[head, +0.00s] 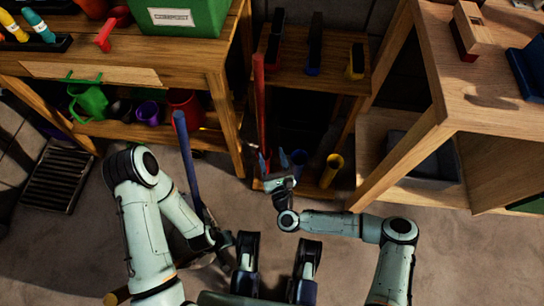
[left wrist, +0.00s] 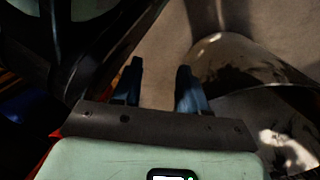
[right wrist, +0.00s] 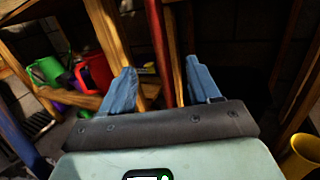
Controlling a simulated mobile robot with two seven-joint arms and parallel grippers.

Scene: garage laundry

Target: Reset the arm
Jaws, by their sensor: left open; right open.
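My right gripper (head: 274,160) is in front of the tool rack, open and with nothing between its fingers. In the right wrist view (right wrist: 160,78) a red pole shows beyond the gap between the blue fingers. My left arm bends in from the left in the head view; its gripper is hard to make out there. In the left wrist view my left gripper (left wrist: 160,72) is open, with only bare floor between its fingers. A blue pole (head: 186,150) stands tilted beside my left forearm. A curved metal surface (left wrist: 245,60) lies right of the left fingers.
The rack (head: 318,75) holds a red pole (head: 260,110), with a yellow tube (head: 331,170) low on its right. A wooden bench (head: 190,60) with a green box (head: 180,15) is left; a wooden table (head: 490,90) is right. Floor shows between them.

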